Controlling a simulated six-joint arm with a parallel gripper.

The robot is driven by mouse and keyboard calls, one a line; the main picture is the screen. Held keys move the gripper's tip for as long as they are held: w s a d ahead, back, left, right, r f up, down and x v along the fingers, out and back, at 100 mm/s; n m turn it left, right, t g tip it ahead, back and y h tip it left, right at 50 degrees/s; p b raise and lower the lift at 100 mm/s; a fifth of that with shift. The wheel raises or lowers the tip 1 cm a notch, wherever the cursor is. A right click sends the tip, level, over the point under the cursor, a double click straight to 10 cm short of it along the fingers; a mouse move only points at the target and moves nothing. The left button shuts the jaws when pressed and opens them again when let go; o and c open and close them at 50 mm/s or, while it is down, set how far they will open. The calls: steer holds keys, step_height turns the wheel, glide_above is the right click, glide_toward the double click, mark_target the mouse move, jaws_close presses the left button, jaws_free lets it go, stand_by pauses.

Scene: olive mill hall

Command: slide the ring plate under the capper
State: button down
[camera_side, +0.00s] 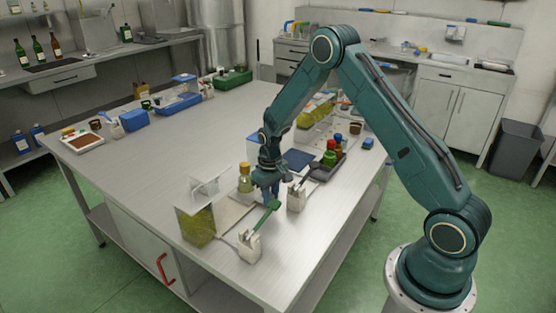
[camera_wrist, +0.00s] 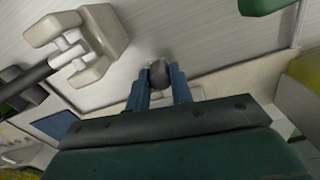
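My gripper (camera_side: 268,194) points down over the near part of the steel table. In the wrist view its two blue fingers (camera_wrist: 159,86) stand close on either side of a dark round knob (camera_wrist: 159,72), with no clear gap. What the knob belongs to is hidden. A white stand with a black lever (camera_side: 297,197) is right of my gripper; it shows at upper left in the wrist view (camera_wrist: 104,42). A white stand with a green lever (camera_side: 249,246) is nearer the table's front corner. I cannot tell which is the capper, and no ring plate is clearly seen.
A yellow-green box (camera_side: 195,226) and a corked jar (camera_side: 245,184) stand left of my gripper. The table's left middle (camera_side: 150,160) is clear.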

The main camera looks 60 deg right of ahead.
steer(key=shift+d, duration=0.1)
steer(key=d, duration=1.2)
steer(key=shift+d, duration=0.2)
steer(key=c, duration=1.3)
jaws_free()
steer(key=shift+d, duration=0.1)
steer(key=shift+o, duration=0.3)
steer(key=shift+r, duration=0.15)
steer(key=shift+r, duration=0.2)
step_height(320, 180, up, 13)
